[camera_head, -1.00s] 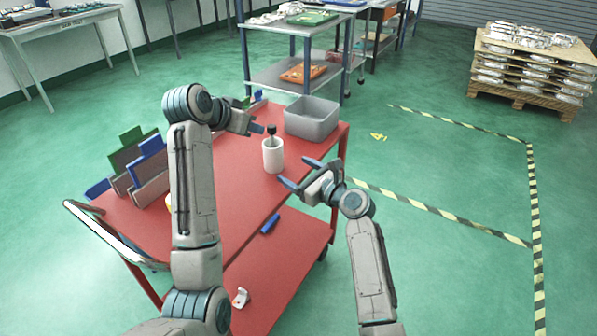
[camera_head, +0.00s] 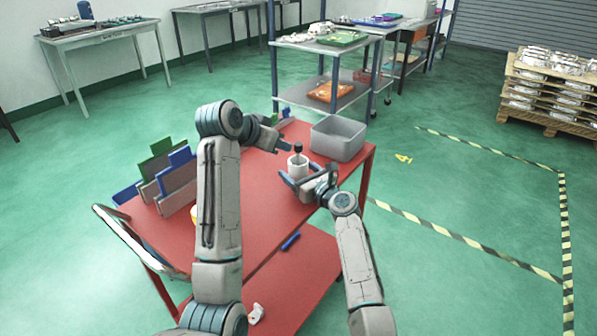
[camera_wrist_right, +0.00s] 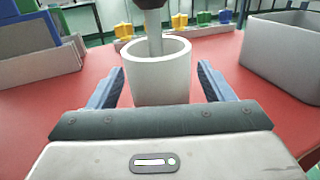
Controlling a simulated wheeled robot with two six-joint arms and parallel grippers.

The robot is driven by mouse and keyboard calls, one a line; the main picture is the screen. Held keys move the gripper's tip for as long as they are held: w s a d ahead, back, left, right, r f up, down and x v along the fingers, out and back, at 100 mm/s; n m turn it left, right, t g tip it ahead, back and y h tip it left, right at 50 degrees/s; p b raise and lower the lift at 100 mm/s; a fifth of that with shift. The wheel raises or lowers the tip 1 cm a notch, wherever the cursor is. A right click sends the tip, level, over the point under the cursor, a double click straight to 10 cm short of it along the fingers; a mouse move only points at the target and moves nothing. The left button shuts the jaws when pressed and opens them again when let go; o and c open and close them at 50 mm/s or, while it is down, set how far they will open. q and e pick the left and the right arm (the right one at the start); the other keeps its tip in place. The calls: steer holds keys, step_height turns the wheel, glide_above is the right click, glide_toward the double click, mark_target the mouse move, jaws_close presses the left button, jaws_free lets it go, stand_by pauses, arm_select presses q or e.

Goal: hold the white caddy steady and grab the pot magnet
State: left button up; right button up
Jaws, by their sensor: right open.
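The white caddy (camera_head: 297,170) is an upright round cup near the red cart's far right edge. The pot magnet (camera_head: 298,148) stands in it, with its dark knob above the rim; its lower end is hidden inside the cup. In the right wrist view the caddy (camera_wrist_right: 157,80) stands between the fingers of my right gripper (camera_wrist_right: 158,90), with visible gaps on both sides. The right gripper is open, its fingers low beside the cup. My left gripper (camera_head: 282,133) appears open and empty, to the left of the magnet and caddy, its fingertips close to the knob but apart.
A grey bin (camera_head: 338,139) stands just behind and right of the caddy. A blue object (camera_head: 290,241) lies on the lower shelf. The red top (camera_head: 245,190) has clear room in the middle.

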steer(key=shift+w, duration=0.1)
steer(key=c, duration=1.1)
